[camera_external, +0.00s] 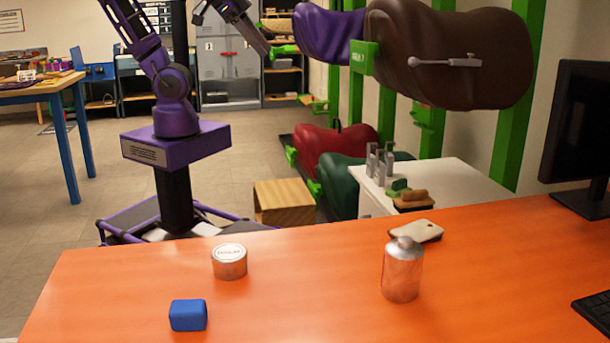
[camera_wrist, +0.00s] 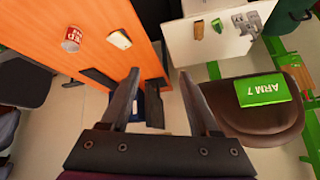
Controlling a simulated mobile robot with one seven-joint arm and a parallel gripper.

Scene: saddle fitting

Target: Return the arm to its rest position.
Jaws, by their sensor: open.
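My arm (camera_external: 174,85) is purple and rises from its base at the left in the external view, its upper links cut off by the top edge. The arm's grey end, with my gripper (camera_external: 254,36), comes back into that view at top centre, left of the purple saddle (camera_external: 328,37). In the wrist view my gripper (camera_wrist: 160,74) has its two dark fingers spread wide. Nothing is between them.
An orange table (camera_external: 300,290) bears a round tin (camera_external: 229,262), a blue block (camera_external: 188,315), a metal bottle (camera_external: 402,272) and a pale flat object (camera_external: 416,231). A white bench (camera_external: 460,180), green rack posts and a wooden box (camera_external: 284,201) stand nearby. Floor is clear behind my base.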

